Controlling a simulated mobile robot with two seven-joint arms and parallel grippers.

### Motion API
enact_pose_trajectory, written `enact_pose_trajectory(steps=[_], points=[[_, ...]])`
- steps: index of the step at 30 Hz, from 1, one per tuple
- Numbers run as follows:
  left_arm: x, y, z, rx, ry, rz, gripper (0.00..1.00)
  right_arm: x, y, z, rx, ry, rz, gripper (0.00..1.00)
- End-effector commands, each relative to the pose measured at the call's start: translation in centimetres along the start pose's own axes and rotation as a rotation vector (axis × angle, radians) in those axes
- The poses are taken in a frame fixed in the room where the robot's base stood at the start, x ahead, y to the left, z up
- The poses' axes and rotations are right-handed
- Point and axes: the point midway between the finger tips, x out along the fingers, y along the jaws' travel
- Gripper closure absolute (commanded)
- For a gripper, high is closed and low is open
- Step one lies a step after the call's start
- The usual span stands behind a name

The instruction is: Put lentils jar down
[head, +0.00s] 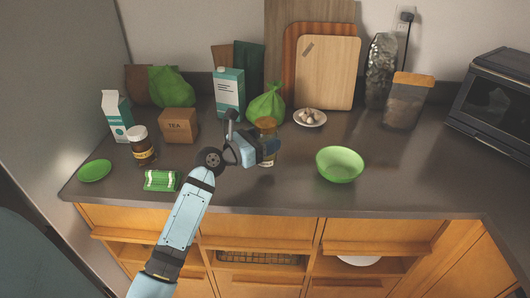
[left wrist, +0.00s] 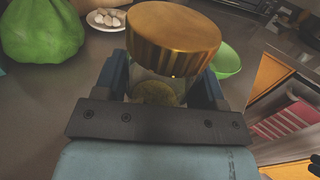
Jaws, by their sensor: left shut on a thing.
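The lentils jar has a gold lid and a clear body with greenish-brown contents; its lid (head: 266,123) shows above my left gripper (head: 262,151) in the head view. In the left wrist view the jar's lid (left wrist: 173,35) fills the top middle, and the jar body stands between the two blue fingers of my gripper (left wrist: 160,88). The gripper is shut on the jar, which looks upright over the counter (head: 230,188). The gripper hides much of its body, and I cannot tell whether its base touches the counter. My right gripper is not in view.
A green bowl (head: 340,164) stands to the right of the jar. A green bag (head: 267,103) and a plate of garlic (head: 310,117) are behind. A tea box (head: 179,126), brown jar (head: 142,147) and green packet (head: 161,180) lie left. The counter's front right is clear.

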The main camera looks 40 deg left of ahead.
Motion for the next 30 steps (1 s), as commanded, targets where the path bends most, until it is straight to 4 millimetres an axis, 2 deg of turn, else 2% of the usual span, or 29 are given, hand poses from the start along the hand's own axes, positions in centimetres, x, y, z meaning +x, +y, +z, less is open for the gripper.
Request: enact_pose_trajectory(steps=[7,18,19,21,22,30], points=[[0.0,0.0,-3.7,-0.001,0.002,0.001,0.68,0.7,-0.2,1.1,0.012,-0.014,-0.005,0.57],[0.0,0.0,-4.0,-0.002,0.000,0.001,0.68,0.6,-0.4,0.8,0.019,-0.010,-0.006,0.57],[0.0,0.0,-4.0,-0.002,0.001,0.000,0.29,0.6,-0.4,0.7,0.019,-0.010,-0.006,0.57],[0.0,0.0,-4.0,-0.001,0.001,0.000,0.13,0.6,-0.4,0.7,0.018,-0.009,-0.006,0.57],[0.0,0.0,-4.0,-0.001,0.001,0.000,0.10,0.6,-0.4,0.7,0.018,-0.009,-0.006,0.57],[0.0,0.0,-3.8,-0.001,0.001,0.000,0.10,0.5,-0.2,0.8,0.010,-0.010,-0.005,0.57]])
